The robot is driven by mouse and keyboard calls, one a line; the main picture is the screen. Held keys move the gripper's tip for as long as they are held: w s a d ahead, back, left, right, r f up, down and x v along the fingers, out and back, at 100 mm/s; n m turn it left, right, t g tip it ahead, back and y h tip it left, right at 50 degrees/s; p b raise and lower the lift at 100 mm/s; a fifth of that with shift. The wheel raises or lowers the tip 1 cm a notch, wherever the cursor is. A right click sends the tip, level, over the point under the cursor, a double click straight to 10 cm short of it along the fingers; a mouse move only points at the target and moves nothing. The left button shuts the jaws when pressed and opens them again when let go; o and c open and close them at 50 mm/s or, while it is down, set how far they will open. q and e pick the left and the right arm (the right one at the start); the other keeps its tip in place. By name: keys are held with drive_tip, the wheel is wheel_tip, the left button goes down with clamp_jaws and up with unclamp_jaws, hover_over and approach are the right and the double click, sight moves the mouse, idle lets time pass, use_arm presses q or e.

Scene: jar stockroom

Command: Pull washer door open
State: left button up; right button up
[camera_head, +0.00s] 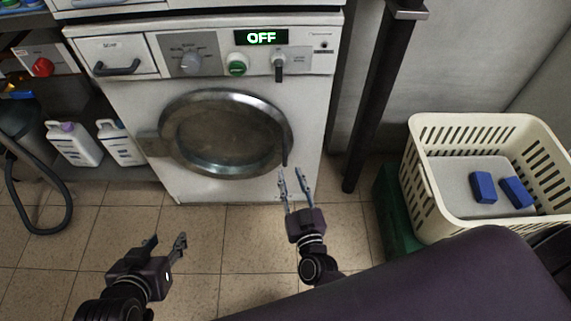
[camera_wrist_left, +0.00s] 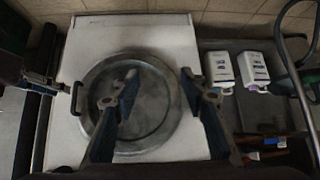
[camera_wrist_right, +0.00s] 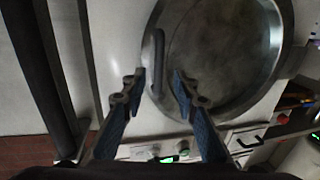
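The white washer (camera_head: 230,72) stands at the back with its round metal-rimmed door (camera_head: 226,135) closed. The door's dark handle (camera_head: 285,146) is on the right side of the rim. My right gripper (camera_head: 293,176) is open and empty, just in front of and below the handle. In the right wrist view the handle (camera_wrist_right: 159,62) shows between and beyond the open fingers (camera_wrist_right: 157,80). My left gripper (camera_head: 166,242) is open and empty over the floor at lower left. The left wrist view also shows the door (camera_wrist_left: 150,115) and handle (camera_wrist_left: 76,98).
The washer's display (camera_head: 261,37) reads OFF. A cream basket (camera_head: 432,205) with blue blocks (camera_head: 483,187) stands at right on a green box (camera_head: 392,215). A dark post (camera_head: 372,100) rises right of the washer. White bottles (camera_head: 74,144) and a hose (camera_head: 68,205) are at left. The tiled floor in front is clear.

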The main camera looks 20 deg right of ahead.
sight(286, 157)
drive_tip(key=w, duration=0.2)
drive_tip(key=w+b, duration=0.1)
drive_tip(key=w, duration=0.2)
drive_tip(key=w+b, duration=0.1)
drive_tip(key=w, duration=0.1)
drive_tip(key=shift+w+d+r, duration=0.15)
drive_tip(key=shift+w+d, duration=0.15)
drive_tip(key=shift+d, duration=0.05)
drive_tip(key=shift+w, duration=0.25)
use_arm(q)
drive_tip(key=w+d+r+t+h, duration=0.1)
drive_tip(key=w+d+r+t, duration=0.1)
drive_tip(key=w+r+t, duration=0.3)
wheel_tip(286, 157, up, 4)
drive_tip(key=shift+w+d+r, duration=0.1)
drive_tip(key=shift+w+d, duration=0.25)
drive_tip(key=shift+w, duration=0.35)
use_arm(e)
drive_tip(key=shift+c, duration=0.3)
clamp_jaws()
